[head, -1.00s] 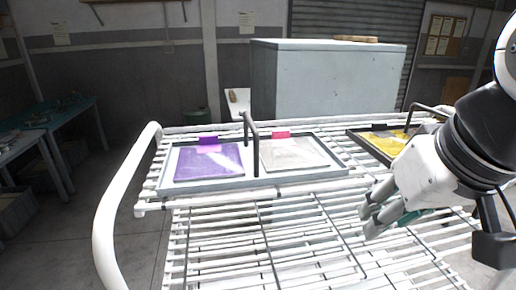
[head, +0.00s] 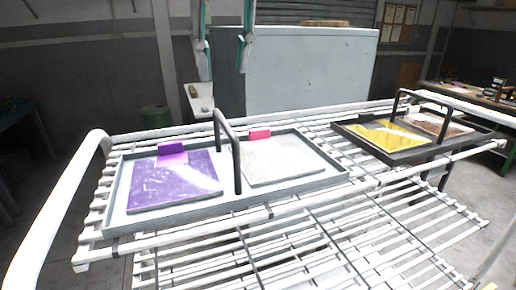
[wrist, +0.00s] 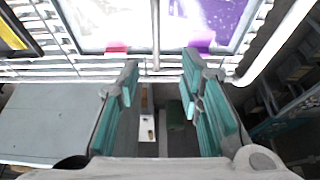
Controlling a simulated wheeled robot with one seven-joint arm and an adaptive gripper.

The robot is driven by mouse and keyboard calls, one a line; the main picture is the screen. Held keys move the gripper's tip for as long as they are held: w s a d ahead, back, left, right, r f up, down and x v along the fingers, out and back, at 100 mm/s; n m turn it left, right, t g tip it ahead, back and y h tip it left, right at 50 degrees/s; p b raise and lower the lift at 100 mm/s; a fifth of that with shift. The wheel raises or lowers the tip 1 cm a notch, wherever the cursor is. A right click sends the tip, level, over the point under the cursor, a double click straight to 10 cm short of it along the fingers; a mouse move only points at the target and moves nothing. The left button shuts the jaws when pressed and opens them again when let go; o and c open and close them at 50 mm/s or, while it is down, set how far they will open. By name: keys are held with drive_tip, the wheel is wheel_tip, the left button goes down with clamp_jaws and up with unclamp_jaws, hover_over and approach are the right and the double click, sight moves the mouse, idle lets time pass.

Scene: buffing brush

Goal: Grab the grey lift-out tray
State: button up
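The grey tray (head: 115,205) lies on the white slatted rack, left of centre in the head view. It holds a purple panel (head: 170,185) and a whitish panel (head: 283,160), with a dark arched handle (head: 237,165) between them. My gripper (head: 224,70) hangs from the top of the head view, its two fingers apart and empty, higher in the picture than the handle. In the wrist view the open teal-padded fingers (wrist: 160,85) point toward the tray (wrist: 170,49), and the handle (wrist: 155,25) lines up with the gap between them.
A darker tray (head: 405,158) with yellow and brown panels and its own handle stands to the right on the rack (head: 400,225). The rack's thick white rail (head: 60,205) curves at the left. A large grey cabinet (head: 310,75) stands behind. The rack's front slats are clear.

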sight(224, 121)
drive_tip(key=x, duration=0.7)
drive_tip(key=shift+w+f, duration=0.1)
drive_tip(key=shift+f, duration=0.3)
drive_tip(key=shift+d+x, duration=0.2)
drive_tip(key=shift+x, duration=2.5)
drive_tip(key=shift+w, duration=0.2)
drive_tip(key=shift+f+p, duration=0.2)
drive_tip(key=shift+p, duration=0.2)
clamp_jaws()
